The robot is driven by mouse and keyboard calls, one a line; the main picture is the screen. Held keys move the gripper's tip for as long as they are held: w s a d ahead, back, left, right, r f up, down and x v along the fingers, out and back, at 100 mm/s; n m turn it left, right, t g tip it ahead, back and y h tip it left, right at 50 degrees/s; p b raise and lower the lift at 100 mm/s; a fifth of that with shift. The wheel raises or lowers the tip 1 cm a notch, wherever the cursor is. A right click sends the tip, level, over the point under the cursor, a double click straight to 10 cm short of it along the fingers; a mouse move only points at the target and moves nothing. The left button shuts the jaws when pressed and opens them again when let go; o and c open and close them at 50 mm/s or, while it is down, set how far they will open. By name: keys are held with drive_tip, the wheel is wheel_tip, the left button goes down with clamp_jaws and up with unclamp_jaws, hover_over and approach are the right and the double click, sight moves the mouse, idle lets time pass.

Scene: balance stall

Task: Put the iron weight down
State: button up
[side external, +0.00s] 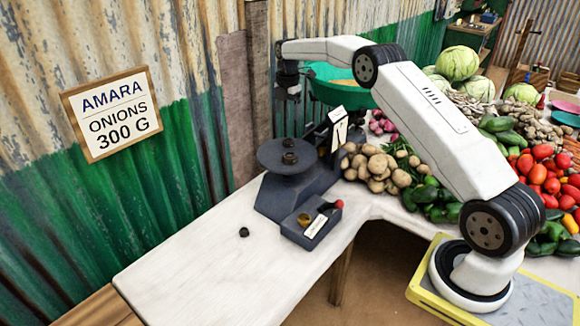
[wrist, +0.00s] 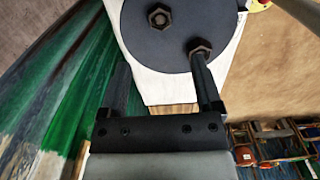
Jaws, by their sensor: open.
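Two dark hexagonal iron weights stand apart on the round dark pan (side external: 268,156) of the balance, one farther (side external: 289,143) and one nearer (side external: 289,158) in the side view. In the wrist view they show as one weight near the top centre (wrist: 160,17) and another (wrist: 200,46) by the right fingertip, on the pan (wrist: 145,45). I cannot tell whether that fingertip touches the weight. A small dark weight (side external: 244,232) sits on the white table. My gripper (side external: 288,95) is above the pan, pointing down, open and empty; its fingers (wrist: 160,60) are spread apart.
A dark weight box (side external: 312,229) with a brass weight and a red knob stands before the balance. A green bowl (side external: 325,90) is behind it. Potatoes (side external: 376,165) and other vegetables fill the right. A sign (side external: 113,113) reads "AMARA ONIONS 300 G". The table's left front (side external: 210,275) is clear.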

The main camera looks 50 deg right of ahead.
drive_tip(key=shift+r, duration=1.15)
drive_tip(key=s+a+m+t, duration=0.1)
drive_tip(key=s+a+m, duration=0.9)
drive_tip(key=a, duration=0.5)
drive_tip(key=s+a+f+m, duration=0.1)
drive_tip(key=s+a+m, duration=0.1)
drive_tip(key=s, duration=0.4)
drive_tip(key=s+a+f+m+t, duration=0.1)
drive_tip(key=s+a+f+m, duration=0.1)
drive_tip(key=s, duration=0.5)
drive_tip(key=s+a+f+m, duration=0.2)
drive_tip(key=s+a+m, duration=0.2)
drive_tip(key=s, duration=0.3)
drive_tip(key=shift+s+a+t, duration=0.2)
drive_tip(key=shift+a+t, duration=0.1)
drive_tip(key=c, duration=0.3)
